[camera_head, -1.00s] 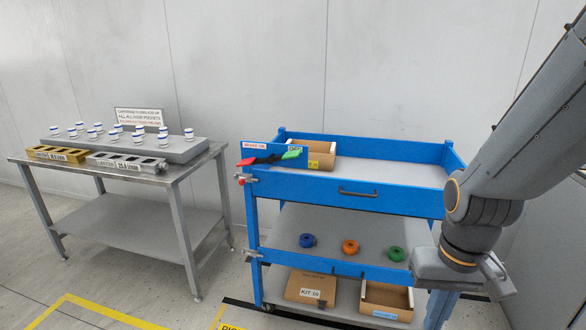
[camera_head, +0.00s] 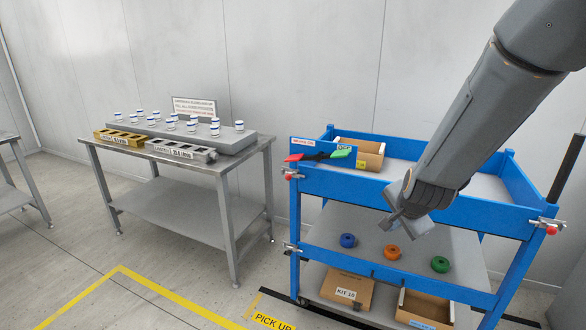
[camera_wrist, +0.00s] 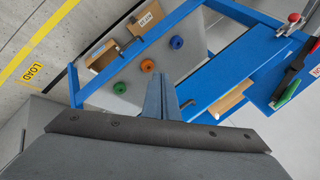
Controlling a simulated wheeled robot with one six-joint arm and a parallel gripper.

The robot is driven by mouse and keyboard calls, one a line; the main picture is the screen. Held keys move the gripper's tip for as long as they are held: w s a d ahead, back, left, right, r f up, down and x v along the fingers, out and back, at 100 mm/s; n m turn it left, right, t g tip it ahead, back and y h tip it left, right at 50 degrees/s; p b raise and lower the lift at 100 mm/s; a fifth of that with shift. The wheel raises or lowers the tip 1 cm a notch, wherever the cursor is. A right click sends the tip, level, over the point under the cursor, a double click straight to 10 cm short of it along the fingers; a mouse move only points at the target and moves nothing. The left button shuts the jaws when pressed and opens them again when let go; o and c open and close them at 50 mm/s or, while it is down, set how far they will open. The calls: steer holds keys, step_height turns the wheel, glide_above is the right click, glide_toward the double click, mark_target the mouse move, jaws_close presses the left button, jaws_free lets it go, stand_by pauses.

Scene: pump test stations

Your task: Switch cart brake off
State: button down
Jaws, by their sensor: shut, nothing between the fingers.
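The blue cart (camera_head: 440,200) stands at the right in the head view. Its brake lever (camera_head: 318,156) is a black bar with a red left end and a green right end, on a blue panel at the cart's upper left corner. A small sign (camera_head: 303,142) with red lettering sits above it; the head view a second ago shows it reading "BRAKE ON". The lever also shows at the right edge of the wrist view (camera_wrist: 293,73). My gripper (camera_head: 402,212) is shut and empty, in front of the cart's upper tray, right of and below the lever, apart from it.
Blue, orange and green round parts (camera_head: 391,252) lie on the middle shelf. Open cardboard boxes sit in the top tray (camera_head: 360,150) and on the bottom shelf. Red-knobbed clamps (camera_head: 549,228) stick out at the corners. A steel table (camera_head: 190,170) stands left; floor between is free.

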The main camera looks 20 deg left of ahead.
steer(key=w+a+m+t+p, duration=0.1)
steer(key=w+a+m+t, duration=0.45)
steer(key=a, duration=0.55)
steer(key=w+a+m+t, duration=0.2)
steer(key=w+a+m, duration=0.55)
steer(key=a, duration=0.35)
steer(key=s+a+f+m+t+h, duration=0.2)
steer(key=s+a+m+t, duration=0.4)
steer(key=a+m, duration=0.5)
steer(key=shift+s+f+p, duration=0.2)
steer(key=shift+f+p, duration=0.2)
steer(key=shift+f, duration=0.1)
steer(key=shift+a, duration=0.1)
steer(key=w+r+p, duration=0.3)
steer(key=w+r, duration=0.3)
steer(key=w, duration=0.4)
steer(key=shift+a, duration=0.45)
